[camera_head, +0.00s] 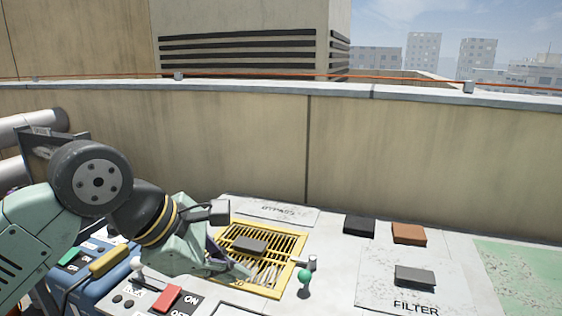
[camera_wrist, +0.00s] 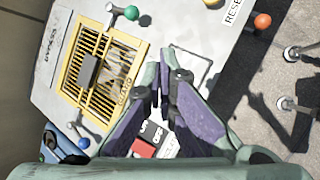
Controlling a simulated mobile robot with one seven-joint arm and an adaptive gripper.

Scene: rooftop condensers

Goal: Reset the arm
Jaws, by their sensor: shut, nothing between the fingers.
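My gripper (camera_head: 243,271) is at the lower left of the head view, over the front left corner of a yellow grate. In the wrist view my gripper's purple and green fingers (camera_wrist: 163,72) meet at the tips, with nothing between them. My arm reaches in from the left and is bent, with the wrist low over the worktop (camera_head: 335,290). The gripper partly covers the grate's near left side and the area beside a red switch (camera_head: 167,298) marked ON and OFF, which also shows below the fingers in the wrist view (camera_wrist: 144,148).
A dark block (camera_head: 250,245) lies on the yellow grate (camera_head: 297,249). A green-knobbed lever (camera_head: 305,276) stands to its right. A grey block (camera_head: 414,276) lies on the FILTER plate; black (camera_head: 359,225) and brown (camera_head: 408,233) blocks lie behind. A parapet wall (camera_head: 420,165) runs behind.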

